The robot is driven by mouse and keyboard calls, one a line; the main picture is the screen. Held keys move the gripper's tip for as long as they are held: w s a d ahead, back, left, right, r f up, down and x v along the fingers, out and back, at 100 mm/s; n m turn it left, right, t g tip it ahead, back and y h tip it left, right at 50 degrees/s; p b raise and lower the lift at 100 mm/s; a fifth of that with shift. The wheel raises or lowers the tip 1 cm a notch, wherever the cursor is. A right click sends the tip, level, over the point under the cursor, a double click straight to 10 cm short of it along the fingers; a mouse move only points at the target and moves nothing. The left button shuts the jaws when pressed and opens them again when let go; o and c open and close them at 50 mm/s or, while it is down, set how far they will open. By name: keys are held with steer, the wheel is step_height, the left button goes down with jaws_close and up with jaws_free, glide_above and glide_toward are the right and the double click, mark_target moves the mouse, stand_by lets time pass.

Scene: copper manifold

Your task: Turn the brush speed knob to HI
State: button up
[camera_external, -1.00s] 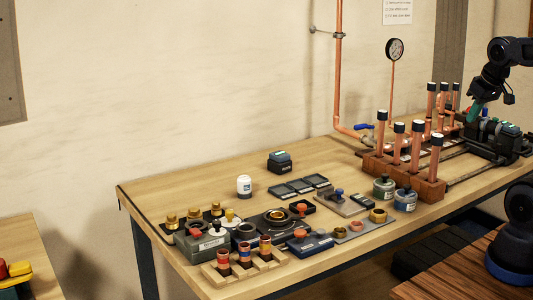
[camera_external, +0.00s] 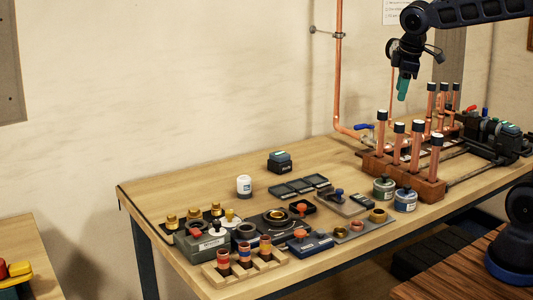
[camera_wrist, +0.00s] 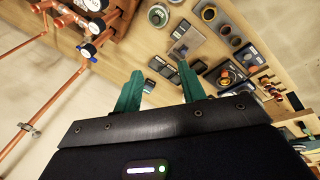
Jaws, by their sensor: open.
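My gripper (camera_external: 403,92) has teal fingers and hangs high above the bench, over the copper pipe stubs, touching nothing. In the wrist view its two fingers (camera_wrist: 160,82) are apart with nothing between them. A grey box (camera_external: 203,247) with a red-topped part (camera_external: 194,229) sits at the bench's front left. A dark blue unit with an orange knob (camera_external: 300,233) sits to its right. Labels are too small to read, so I cannot tell which part is the brush speed knob or its setting.
The bench (camera_external: 165,195) also holds a wooden block of copper stubs (camera_external: 428,186), two tins (camera_external: 405,200), dark trays (camera_external: 300,185), a white bottle (camera_external: 244,186) and a small black box (camera_external: 280,162). A copper pipe (camera_external: 338,70) runs up the wall. The bench's back left is mostly clear.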

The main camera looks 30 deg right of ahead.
steer(key=w+a+f+n, duration=0.1)
steer(key=w+a+n, duration=0.55)
steer(key=a, duration=0.75)
steer(key=n+g, duration=0.3)
steer(key=n, duration=1)
glide_above(217, 221)
step_height(217, 221, down, 16)
steer(key=shift+y, duration=0.4)
step_height(217, 221, down, 10)
steer(key=shift+f, duration=0.1)
jaws_close()
